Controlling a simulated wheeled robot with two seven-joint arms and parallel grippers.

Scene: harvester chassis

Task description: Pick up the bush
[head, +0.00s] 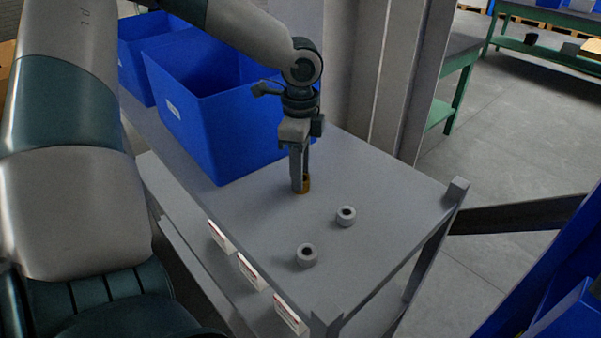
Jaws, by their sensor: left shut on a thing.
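My left gripper (300,180) points straight down over the grey shelf top, beside the blue bin. It is shut on a small brass-coloured bush (305,184), which shows at the fingertips. The bush is at or just above the shelf surface; I cannot tell whether it touches. Two grey ring-shaped bushes stand free on the shelf, one to the right (346,216) and one nearer the front (307,255). My right gripper is not in view.
Blue bins (215,125) stand at the back left of the grey shelf (385,185), close to the gripper. White labels (251,272) line the front edge. A green-framed bench (545,50) stands far behind.

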